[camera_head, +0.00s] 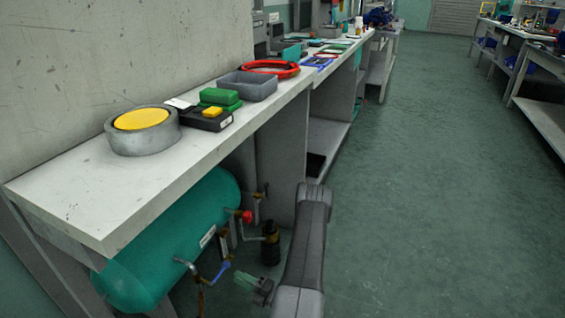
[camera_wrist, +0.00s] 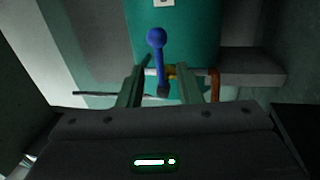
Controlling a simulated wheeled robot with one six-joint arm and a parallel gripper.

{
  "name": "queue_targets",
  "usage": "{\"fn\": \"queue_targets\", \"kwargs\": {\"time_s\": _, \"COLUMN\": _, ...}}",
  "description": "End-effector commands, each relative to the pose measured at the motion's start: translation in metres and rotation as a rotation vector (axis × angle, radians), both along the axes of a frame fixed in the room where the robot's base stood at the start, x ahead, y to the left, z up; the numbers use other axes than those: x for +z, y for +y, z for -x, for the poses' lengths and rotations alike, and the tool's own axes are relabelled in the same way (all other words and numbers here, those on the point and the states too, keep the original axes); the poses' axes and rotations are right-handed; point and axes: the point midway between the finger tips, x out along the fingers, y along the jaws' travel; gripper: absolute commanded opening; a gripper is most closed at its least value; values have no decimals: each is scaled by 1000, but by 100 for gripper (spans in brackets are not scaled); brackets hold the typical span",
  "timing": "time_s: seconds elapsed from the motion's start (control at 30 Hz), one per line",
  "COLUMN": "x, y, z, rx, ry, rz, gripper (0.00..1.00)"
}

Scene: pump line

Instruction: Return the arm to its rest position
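My arm (camera_head: 308,245) reaches down in front of the bench, low over the floor. My gripper (camera_head: 252,283) is at its lower end, right of a teal tank (camera_head: 150,255) under the bench. In the wrist view the two fingers of my gripper (camera_wrist: 159,88) stand apart. A blue valve lever (camera_wrist: 157,40) shows between and beyond them, with a gap on each side. The lever also shows in the head view (camera_head: 221,271), left of the fingertips. I cannot tell the exact distance between fingers and lever.
A red valve knob (camera_head: 246,217) and a dark cylinder (camera_head: 270,245) are near the tank. The bench top (camera_head: 85,200) above carries a yellow-centred ring (camera_head: 145,142), a grey bin (camera_head: 246,87) and a red hoop (camera_head: 270,69). The green floor (camera_head: 420,190) at right is clear.

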Motion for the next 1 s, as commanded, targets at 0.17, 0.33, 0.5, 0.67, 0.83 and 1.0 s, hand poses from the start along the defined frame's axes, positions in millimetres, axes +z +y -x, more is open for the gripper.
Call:
{"fn": "queue_targets", "kwargs": {"time_s": 0.17, "x": 4, "y": 29, "z": -12, "rx": 3, "ry": -3, "rz": 1, "gripper": 32}}
{"fn": "queue_targets", "kwargs": {"time_s": 0.33, "x": 10, "y": 55, "z": -22, "rx": 4, "ry": -3, "rz": 0, "gripper": 32}}
{"fn": "queue_targets", "kwargs": {"time_s": 0.5, "x": 15, "y": 74, "z": -30, "rx": 3, "ry": -2, "rz": 0, "gripper": 32}}
{"fn": "queue_targets", "kwargs": {"time_s": 0.67, "x": 17, "y": 83, "z": -34, "rx": 2, "ry": -1, "rz": 0, "gripper": 32}}
{"fn": "queue_targets", "kwargs": {"time_s": 0.83, "x": 19, "y": 84, "z": -34, "rx": 1, "ry": -2, "rz": 1, "gripper": 32}}
{"fn": "queue_targets", "kwargs": {"time_s": 1.0, "x": 18, "y": 84, "z": -34, "rx": 1, "ry": -2, "rz": 0, "gripper": 32}}
